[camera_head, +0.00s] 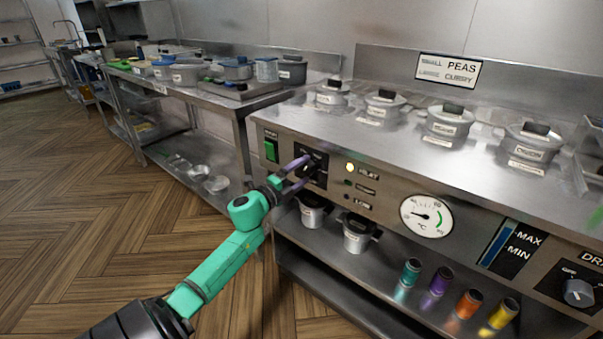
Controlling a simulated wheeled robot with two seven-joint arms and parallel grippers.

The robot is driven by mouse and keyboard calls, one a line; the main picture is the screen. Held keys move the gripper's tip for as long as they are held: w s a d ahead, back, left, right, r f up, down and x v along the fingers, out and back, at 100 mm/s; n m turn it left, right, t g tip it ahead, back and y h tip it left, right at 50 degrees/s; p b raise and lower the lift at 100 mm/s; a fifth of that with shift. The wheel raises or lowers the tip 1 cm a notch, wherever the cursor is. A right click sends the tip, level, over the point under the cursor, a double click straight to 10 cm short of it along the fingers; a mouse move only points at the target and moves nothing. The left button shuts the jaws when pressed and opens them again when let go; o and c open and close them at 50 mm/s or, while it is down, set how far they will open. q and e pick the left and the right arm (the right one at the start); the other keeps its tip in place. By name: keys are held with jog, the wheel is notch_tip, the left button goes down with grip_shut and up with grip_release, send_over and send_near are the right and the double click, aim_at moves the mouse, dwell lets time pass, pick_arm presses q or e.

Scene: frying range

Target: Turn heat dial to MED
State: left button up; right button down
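The heat dial sits on a black plate (320,174) on the steel front panel, left of the indicator lights. My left gripper (304,171), with two purple fingers on a green arm, reaches to this plate. Its fingers are spread apart, one above the other, with their tips at the dial. The fingers cover much of the dial, so its pointer and the MED mark cannot be read. I cannot tell whether the fingers touch the knob. My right gripper is not in view.
A green switch (270,150) is left of the plate. A lit yellow lamp (350,167), a round gauge (427,216) and a drain knob (578,292) are to the right. Lidded pots (450,121) stand on top. Small pots (357,234) and coloured cylinders (439,281) are below.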

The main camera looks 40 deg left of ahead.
pick_arm(q)
jog(key=s, duration=1.4)
jog(key=shift+s+f+p, duration=0.15)
jog(key=shift+s+p, duration=0.1)
jog(key=shift+p, duration=0.15)
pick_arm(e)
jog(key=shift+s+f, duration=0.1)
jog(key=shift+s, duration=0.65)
